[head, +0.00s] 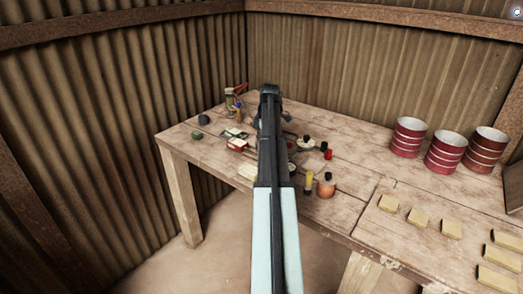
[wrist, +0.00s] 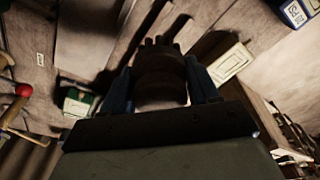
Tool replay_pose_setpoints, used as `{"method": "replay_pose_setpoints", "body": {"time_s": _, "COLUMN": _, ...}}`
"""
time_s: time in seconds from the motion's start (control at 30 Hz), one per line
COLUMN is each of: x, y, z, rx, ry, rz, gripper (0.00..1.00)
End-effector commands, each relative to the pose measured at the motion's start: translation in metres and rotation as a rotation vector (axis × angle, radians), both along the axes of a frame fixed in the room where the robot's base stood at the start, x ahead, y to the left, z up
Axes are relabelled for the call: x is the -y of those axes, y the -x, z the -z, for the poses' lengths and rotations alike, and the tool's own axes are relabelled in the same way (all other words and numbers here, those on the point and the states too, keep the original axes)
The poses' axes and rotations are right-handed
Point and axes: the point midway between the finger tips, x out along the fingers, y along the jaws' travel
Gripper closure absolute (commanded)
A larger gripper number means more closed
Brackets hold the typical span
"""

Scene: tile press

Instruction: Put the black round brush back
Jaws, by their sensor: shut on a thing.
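My gripper (wrist: 160,92) shows in the wrist view with a blue finger on each side of a dark round thing. It is shut on this thing, which looks like the black round brush (wrist: 160,68). Its far end shows several short stubs, and its lower part is in shadow between the fingers. In the head view my arm reaches out over the wooden table (head: 345,135) and hides the gripper and the brush. The place where the brush belongs cannot be made out.
Small bottles, including an orange one (head: 326,186) and a yellow one (head: 309,181), stand right of my arm. Small boxes (head: 237,144) lie left of it. Red cans (head: 445,152) and several yellow blocks (head: 418,217) are farther right. A cream box (wrist: 230,62) lies near the right finger.

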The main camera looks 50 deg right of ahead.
Motion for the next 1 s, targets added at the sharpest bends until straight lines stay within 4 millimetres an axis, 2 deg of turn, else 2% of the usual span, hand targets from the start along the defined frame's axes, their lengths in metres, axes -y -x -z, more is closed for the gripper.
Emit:
{"method": "replay_pose_setpoints", "body": {"time_s": 0.4, "x": 0.000, "y": 0.000, "z": 0.040, "rx": -0.002, "ry": -0.002, "rz": 0.001, "gripper": 0.69}}
{"method": "replay_pose_setpoints", "body": {"time_s": 0.8, "x": 0.000, "y": 0.000, "z": 0.044, "rx": 0.000, "ry": 0.000, "rz": 0.001, "gripper": 0.69}}
{"method": "replay_pose_setpoints", "body": {"time_s": 0.83, "x": 0.000, "y": 0.000, "z": 0.044, "rx": 0.000, "ry": 0.000, "rz": 0.000, "gripper": 0.37}}
{"method": "replay_pose_setpoints", "body": {"time_s": 1.0, "x": 0.000, "y": 0.000, "z": 0.044, "rx": 0.000, "ry": 0.000, "rz": 0.001, "gripper": 0.21}}
